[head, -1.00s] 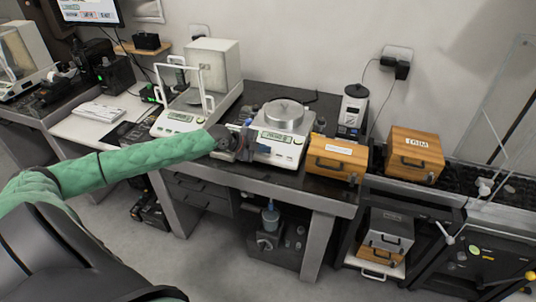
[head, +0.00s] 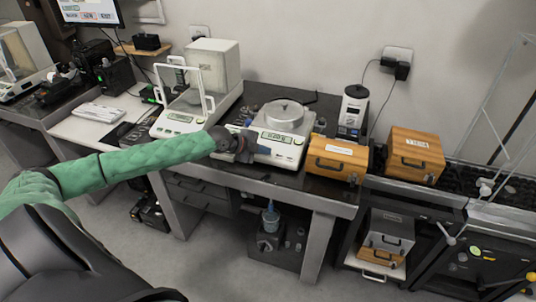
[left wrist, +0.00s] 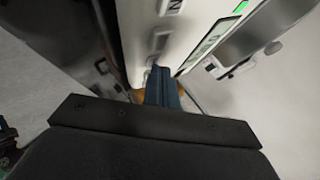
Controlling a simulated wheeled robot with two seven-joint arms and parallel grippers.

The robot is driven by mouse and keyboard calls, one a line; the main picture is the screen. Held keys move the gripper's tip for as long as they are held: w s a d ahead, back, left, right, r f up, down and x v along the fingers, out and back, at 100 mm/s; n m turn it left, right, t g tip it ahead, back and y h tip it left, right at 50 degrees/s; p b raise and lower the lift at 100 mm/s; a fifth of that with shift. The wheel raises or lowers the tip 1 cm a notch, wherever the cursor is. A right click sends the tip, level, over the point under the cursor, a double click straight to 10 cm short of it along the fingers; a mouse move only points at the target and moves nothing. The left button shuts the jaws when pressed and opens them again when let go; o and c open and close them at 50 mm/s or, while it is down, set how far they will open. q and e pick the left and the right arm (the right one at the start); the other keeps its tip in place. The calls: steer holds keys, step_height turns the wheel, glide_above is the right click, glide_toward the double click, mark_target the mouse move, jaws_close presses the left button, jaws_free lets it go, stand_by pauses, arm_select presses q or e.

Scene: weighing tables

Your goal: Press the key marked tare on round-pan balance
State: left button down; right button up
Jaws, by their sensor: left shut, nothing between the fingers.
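The round-pan balance (head: 283,140) stands on the dark bench top, a white body with a round metal pan (head: 283,111) and a small green-lit display on its front. My left gripper (head: 264,152) is shut and empty at the balance's front panel, left of the middle. In the left wrist view the shut blue fingers (left wrist: 161,88) overlap the white front panel (left wrist: 150,30), with grey keys and the display close by. I cannot tell whether the fingertips touch a key. The tare marking cannot be read. My right gripper is not in view.
A draft-shield balance (head: 190,105) stands to the left. A wooden box (head: 338,158) sits close at the right of the round-pan balance, with another wooden box (head: 415,155) farther right. The floor in front is clear.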

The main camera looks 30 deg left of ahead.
arm_select(q)
steer(key=shift+r, duration=0.1)
stand_by(0.3)
steer(key=shift+s+r+p, duration=0.25)
steer(key=shift+r+p, duration=0.2)
steer(key=shift+r, duration=0.15)
steer(key=r+p, duration=0.1)
steer(key=s+r+p, duration=0.1)
steer(key=r, duration=0.1)
steer(key=r+p, duration=0.1)
steer(key=shift+s+d+r, duration=0.2)
steer(key=shift+d+r, duration=0.05)
steer(key=shift+r, duration=0.15)
stand_by(0.9)
